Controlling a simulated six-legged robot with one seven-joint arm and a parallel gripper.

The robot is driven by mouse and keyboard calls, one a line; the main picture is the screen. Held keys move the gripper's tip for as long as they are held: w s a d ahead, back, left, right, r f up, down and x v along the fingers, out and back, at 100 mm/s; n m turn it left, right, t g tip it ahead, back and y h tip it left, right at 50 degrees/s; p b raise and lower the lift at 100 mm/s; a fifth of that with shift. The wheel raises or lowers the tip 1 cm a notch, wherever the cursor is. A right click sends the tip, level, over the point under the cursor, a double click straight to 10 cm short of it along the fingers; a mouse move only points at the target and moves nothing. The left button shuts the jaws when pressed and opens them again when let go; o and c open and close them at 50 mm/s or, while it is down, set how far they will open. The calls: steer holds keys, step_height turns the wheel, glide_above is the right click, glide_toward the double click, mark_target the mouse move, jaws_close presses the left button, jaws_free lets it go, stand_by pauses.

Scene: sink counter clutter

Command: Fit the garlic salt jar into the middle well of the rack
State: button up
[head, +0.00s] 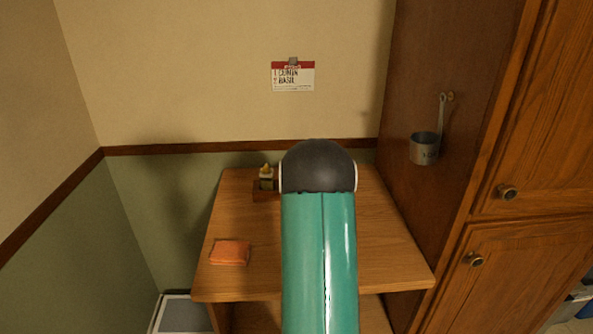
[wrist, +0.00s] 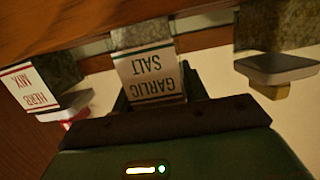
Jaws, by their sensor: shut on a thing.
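In the wrist view, which is upside down, my gripper (wrist: 158,97) is shut on the garlic salt jar (wrist: 150,72), with dark fingers on either side of it. The jar's white label reads GARLIC SALT, inverted. Its base end meets the wooden edge (wrist: 90,22) at the top of the picture; I cannot tell whether it sits in the well. In the head view, the left end of the rack (head: 265,196) shows on the counter, beside my arm. My arm hides the rest of the rack, the garlic salt jar and my gripper there.
In the wrist view, a herb mix jar (wrist: 32,88) stands left of the garlic salt jar and another jar (wrist: 275,68) stands right, both apart from it. An orange cloth or sponge (head: 230,252) lies at the counter's front left. A tall cabinet (head: 440,110) borders the right.

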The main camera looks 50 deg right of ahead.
steer(key=shift+f, duration=0.3)
steer(key=shift+f, duration=0.15)
steer(key=o, duration=1)
steer(key=shift+o, duration=0.2)
